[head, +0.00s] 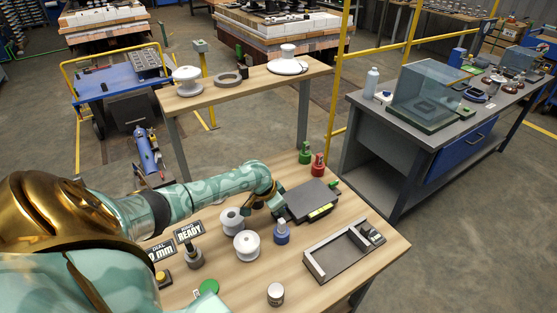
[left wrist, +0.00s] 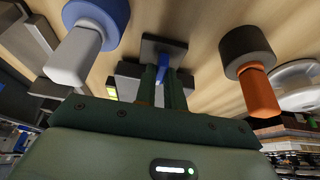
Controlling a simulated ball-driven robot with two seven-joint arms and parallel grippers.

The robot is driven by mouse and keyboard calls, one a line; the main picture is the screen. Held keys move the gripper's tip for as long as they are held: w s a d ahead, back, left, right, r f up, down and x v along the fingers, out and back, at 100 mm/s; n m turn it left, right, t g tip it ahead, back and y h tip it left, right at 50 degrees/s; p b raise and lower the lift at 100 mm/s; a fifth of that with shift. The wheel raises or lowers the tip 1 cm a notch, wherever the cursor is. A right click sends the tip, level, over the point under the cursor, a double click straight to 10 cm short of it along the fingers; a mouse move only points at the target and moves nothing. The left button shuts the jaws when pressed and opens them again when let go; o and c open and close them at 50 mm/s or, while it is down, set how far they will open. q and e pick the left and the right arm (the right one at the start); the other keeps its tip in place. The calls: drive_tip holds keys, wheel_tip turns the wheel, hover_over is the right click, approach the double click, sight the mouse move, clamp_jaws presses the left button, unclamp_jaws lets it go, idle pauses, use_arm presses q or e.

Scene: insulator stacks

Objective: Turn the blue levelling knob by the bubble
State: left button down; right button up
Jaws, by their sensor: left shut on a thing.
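My left gripper (head: 278,203) reaches the left end of a dark box-shaped instrument (head: 312,196) on the wooden table. A yellow-green bubble strip (head: 320,211) runs along the instrument's near edge; a patch of it also shows in the left wrist view (left wrist: 112,92). In the left wrist view the two dark green fingers are closed on the blue levelling knob (left wrist: 162,75), with a black square plate (left wrist: 164,48) beyond it. The gripper hides the knob in the head view. My right gripper is in neither view.
A blue-based grey piece (head: 281,233) and white spools (head: 246,245) stand close to the gripper. A black-and-orange piece (left wrist: 250,75) is at its other side. An open grey tray (head: 343,255) lies at right. Green (head: 305,153) and red (head: 318,166) pieces stand behind.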

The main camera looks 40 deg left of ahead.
use_arm(q)
drive_tip(key=shift+r+p, duration=0.15)
drive_tip(key=shift+p, duration=0.25)
drive_tip(key=n+p, duration=0.2)
drive_tip(key=n+y+p, duration=0.1)
drive_tip(key=p, duration=0.2)
drive_tip(key=n+y+p, duration=0.1)
drive_tip(key=n+p, duration=0.1)
drive_tip(key=shift+d+r+n, duration=0.1)
drive_tip(key=shift+d+n, duration=0.15)
drive_tip(key=shift+n, duration=0.05)
drive_tip(key=n+y+p, duration=0.1)
drive_tip(key=n+p, duration=0.1)
drive_tip(key=shift+n, duration=0.4)
drive_tip(key=shift+d+f+n+g+y, duration=0.1)
drive_tip(key=shift+f+n+g+y, duration=0.25)
drive_tip(key=shift+n, duration=0.35)
drive_tip(key=shift+n+g+y+p, duration=0.35)
drive_tip(key=shift+n, duration=0.85)
drive_tip(key=c, duration=1.5)
unclamp_jaws()
drive_tip(key=shift+r, duration=0.1)
